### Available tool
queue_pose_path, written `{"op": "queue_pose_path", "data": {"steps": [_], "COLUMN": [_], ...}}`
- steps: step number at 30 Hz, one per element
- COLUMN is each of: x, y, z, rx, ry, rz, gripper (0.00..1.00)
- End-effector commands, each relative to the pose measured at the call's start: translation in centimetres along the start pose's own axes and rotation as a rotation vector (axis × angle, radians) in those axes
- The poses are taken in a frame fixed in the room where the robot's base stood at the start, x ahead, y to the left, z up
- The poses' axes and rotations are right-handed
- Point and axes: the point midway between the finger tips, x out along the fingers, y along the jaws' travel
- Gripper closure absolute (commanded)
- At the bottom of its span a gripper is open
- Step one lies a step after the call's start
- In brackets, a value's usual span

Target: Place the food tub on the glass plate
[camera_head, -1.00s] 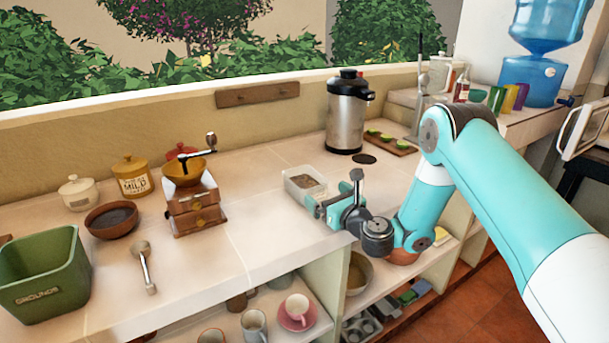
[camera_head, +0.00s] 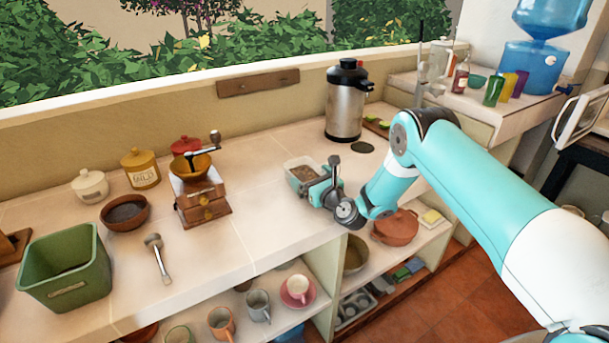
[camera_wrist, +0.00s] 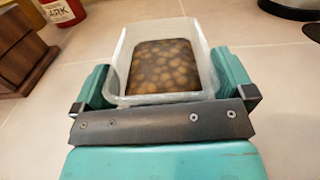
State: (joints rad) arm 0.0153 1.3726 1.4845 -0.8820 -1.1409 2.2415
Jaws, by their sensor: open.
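The food tub (camera_head: 301,171) is a clear, open-topped rectangular container with brown, lumpy food in it, standing on the counter. My gripper (camera_head: 313,187) is at the tub's near side, and the arm hides part of the tub. In the wrist view, the tub (camera_wrist: 122,62) stands between the teal fingers of my gripper (camera_wrist: 165,84). The fingers are apart, one on each side of its near end; whether they touch its walls cannot be told. I cannot make out a glass plate for certain. A dark, flat round disc (camera_head: 362,147) lies beside the steel flask.
The steel flask (camera_head: 345,105) stands behind the tub, with a wooden board (camera_head: 377,126) to its right. A coffee grinder (camera_head: 203,200) stands to the left. The counter between grinder and tub is clear.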

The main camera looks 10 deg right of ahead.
Motion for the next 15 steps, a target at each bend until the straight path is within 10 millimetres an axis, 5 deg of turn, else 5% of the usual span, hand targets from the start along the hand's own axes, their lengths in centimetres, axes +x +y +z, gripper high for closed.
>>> {"op": "queue_pose_path", "data": {"steps": [12, 15], "x": [1.09, 1.09], "y": [-0.05, -0.05], "z": [-0.09, -0.08], "rx": [0.002, 0.002], "ry": [0.002, 0.001], "rz": [-0.002, -0.002], "gripper": [0.0, 0.23]}}
